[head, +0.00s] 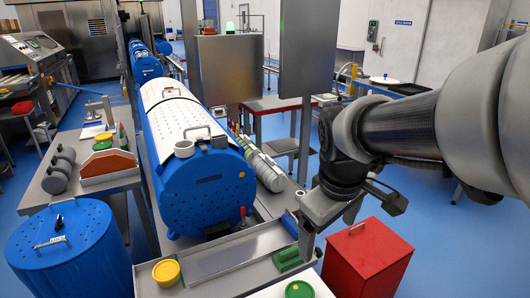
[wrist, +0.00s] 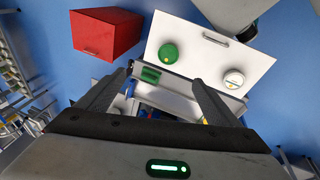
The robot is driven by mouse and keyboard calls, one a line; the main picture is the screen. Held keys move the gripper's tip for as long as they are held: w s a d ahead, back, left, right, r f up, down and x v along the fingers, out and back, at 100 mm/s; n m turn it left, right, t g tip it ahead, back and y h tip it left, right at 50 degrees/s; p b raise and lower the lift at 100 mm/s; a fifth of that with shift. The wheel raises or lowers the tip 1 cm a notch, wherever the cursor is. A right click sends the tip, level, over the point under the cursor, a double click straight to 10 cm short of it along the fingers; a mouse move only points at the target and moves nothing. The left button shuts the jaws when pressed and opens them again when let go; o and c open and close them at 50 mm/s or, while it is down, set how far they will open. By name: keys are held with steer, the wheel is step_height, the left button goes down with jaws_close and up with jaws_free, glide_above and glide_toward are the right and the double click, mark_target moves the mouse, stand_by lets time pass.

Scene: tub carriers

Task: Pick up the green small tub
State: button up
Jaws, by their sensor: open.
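A round green tub (head: 299,289) with a small yellow mark sits on a white surface at the bottom edge of the head view, partly cut off. In the wrist view the green tub (wrist: 169,53) stands whole on the white panel (wrist: 215,62), beyond my fingertips. My gripper (wrist: 163,76) is open and empty, its two fingers spread wide. In the head view my gripper (head: 328,228) hangs above and right of the tub, apart from it.
A red bin (head: 367,257) stands right of the white surface. A yellow tub (head: 166,272) is at that tray's left. A white tub (wrist: 234,78) shares the panel. A large blue drum (head: 203,190) stands behind.

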steer(key=w+f+n+g+b, duration=0.1)
steer(key=w+f+n, duration=0.35)
steer(key=f, duration=0.35)
steer(key=n+g+b, duration=0.2)
steer(key=n, duration=0.3)
glide_above(300, 292)
step_height(300, 292, down, 11)
steer(key=shift+y, duration=0.4)
step_height(300, 292, down, 12)
steer(key=shift+d+r+b, duration=0.15)
steer(key=shift+b, duration=0.15)
step_height(300, 292, down, 5)
steer(key=shift+s+f, duration=0.1)
steer(key=shift+s, duration=0.05)
steer(key=c, duration=1.2)
